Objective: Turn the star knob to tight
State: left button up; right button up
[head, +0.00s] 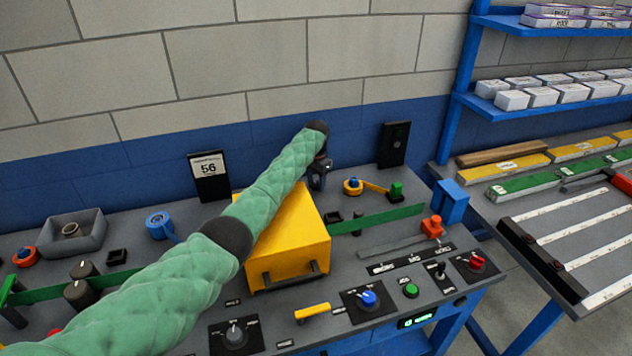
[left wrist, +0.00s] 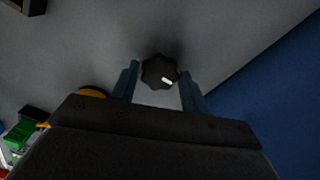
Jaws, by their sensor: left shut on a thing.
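The star knob (left wrist: 159,72) is a small dark lobed knob with a short white mark, seen on the grey panel in the left wrist view. The mark points to the lower right of that picture. My left gripper (left wrist: 159,76) is shut on the knob, with one finger on each side of it. In the head view my left gripper (head: 318,180) is down at the back of the panel, behind the yellow box (head: 290,245). The knob is hidden there by my gripper and arm. No tight mark can be read. My right gripper is not in view.
A black wall plate (head: 394,144) stands behind. Switches and knobs line the panel's front. The blue wall is close behind my gripper.

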aim_at(316, 183)
pick_arm(q)
jog(key=shift+m, duration=0.4)
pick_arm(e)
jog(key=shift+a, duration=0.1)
pick_arm(q)
jog(key=o, duration=1)
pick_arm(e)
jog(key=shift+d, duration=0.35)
pick_arm(q)
jog(key=shift+r, duration=0.15)
jog(key=shift+r, duration=0.35)
notch_tip(316, 183, up, 6)
jog(key=shift+f+b, duration=0.1)
jog(key=shift+b, duration=1.05)
jog(key=shift+r, duration=0.5)
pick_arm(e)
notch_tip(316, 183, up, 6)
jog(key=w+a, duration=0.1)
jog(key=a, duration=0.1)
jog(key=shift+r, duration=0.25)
pick_arm(q)
jog(key=shift+f, duration=0.1)
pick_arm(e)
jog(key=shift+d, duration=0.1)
